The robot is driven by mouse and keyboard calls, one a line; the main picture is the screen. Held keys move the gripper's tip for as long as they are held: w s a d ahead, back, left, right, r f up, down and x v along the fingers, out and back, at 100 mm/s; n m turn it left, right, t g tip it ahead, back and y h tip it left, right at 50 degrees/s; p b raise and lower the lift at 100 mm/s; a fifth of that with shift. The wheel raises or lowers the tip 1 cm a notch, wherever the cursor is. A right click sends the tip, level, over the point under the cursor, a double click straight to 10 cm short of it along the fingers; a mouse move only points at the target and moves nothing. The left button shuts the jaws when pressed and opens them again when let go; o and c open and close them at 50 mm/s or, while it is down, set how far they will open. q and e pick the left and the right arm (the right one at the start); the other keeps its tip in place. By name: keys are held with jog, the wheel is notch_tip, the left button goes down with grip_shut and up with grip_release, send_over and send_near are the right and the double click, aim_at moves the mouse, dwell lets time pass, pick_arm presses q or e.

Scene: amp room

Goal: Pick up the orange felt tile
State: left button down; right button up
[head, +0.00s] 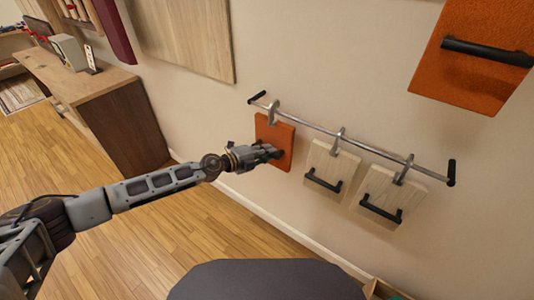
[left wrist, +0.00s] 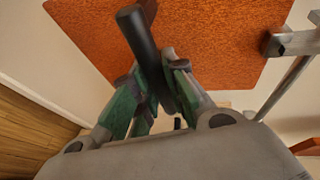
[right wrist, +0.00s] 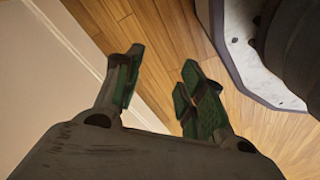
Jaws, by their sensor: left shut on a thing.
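The orange felt tile (head: 283,136) hangs by a hook from a metal rail (head: 330,132) on the wall, at the rail's left end. My left gripper (head: 272,153) is at the tile's front and partly covers it. In the left wrist view the tile (left wrist: 215,35) fills the upper part, and my left gripper's fingers (left wrist: 160,90) are shut on its black bar handle (left wrist: 140,40). My right gripper (right wrist: 160,85) shows in the right wrist view, open and empty above the wooden floor.
Two pale wooden tiles (head: 333,160) (head: 402,190) with black handles hang to the right on the same rail. A larger orange panel (head: 465,85) is on the wall at upper right. A wooden cabinet (head: 115,125) stands at left. Open floor (head: 180,240) lies below the rail.

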pick_arm(q)
jog(key=shift+r+p, duration=0.6)
jog(key=shift+r, duration=0.55)
jog(key=a+f+b+v, duration=0.1)
jog(key=f+v, duration=0.3)
jog(key=v, duration=1.3)
jog(key=shift+s+b, duration=0.4)
jog(key=shift+b, duration=0.35)
pick_arm(e)
jog(key=r, duration=0.1)
jog(key=a+r, duration=0.1)
jog(key=r, duration=0.1)
jog(key=shift+w+a, duration=0.2)
jog(key=shift+w, duration=0.1)
pick_arm(q)
jog(key=shift+a+f, duration=0.1)
pick_arm(e)
jog(key=shift+w, duration=0.1)
